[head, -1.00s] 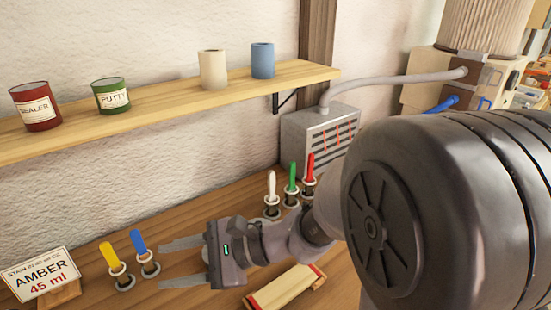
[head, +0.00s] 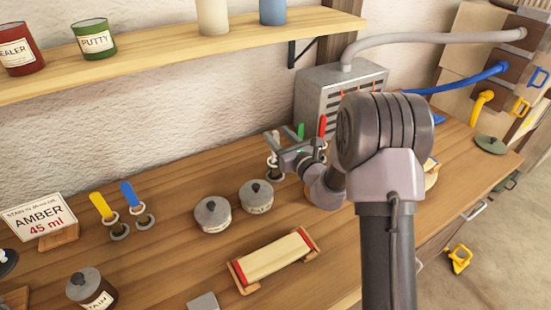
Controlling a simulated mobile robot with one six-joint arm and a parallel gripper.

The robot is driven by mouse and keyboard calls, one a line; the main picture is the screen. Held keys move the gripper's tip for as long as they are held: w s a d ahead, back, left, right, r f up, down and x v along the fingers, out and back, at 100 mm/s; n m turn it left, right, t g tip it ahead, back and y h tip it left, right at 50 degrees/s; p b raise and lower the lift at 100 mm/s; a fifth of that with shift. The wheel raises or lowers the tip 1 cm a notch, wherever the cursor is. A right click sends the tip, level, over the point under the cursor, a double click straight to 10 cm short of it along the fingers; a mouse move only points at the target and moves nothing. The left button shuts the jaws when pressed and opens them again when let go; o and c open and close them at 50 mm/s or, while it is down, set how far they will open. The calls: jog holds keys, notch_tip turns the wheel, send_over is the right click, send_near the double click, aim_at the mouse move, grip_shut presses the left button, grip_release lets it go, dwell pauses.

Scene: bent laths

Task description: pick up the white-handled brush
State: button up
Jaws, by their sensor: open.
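The white-handled brush (head: 275,140) stands upright in a holder at the back of the bench, partly hidden by my gripper. My gripper (head: 279,135) is open, with its fingers reaching toward the back wall at the white handle. I cannot tell whether the handle is between the fingers or just behind them. The green-handled brush (head: 300,130) and the red-handled brush (head: 322,125) stand close by to the right, the green one partly covered by my gripper.
Yellow (head: 101,206) and blue (head: 132,194) brushes stand at left beside the AMBER card (head: 40,217). Two lidded tins (head: 212,214) (head: 257,196) and a lath on a cradle (head: 272,259) lie in front. A grey vented box (head: 340,95) stands behind right; a shelf (head: 180,55) runs above.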

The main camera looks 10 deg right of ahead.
jog(key=b+x, duration=0.1)
jog(key=x, duration=0.4)
jog(key=shift+s, duration=0.1)
grip_shut()
jog(key=shift+r, duration=0.1)
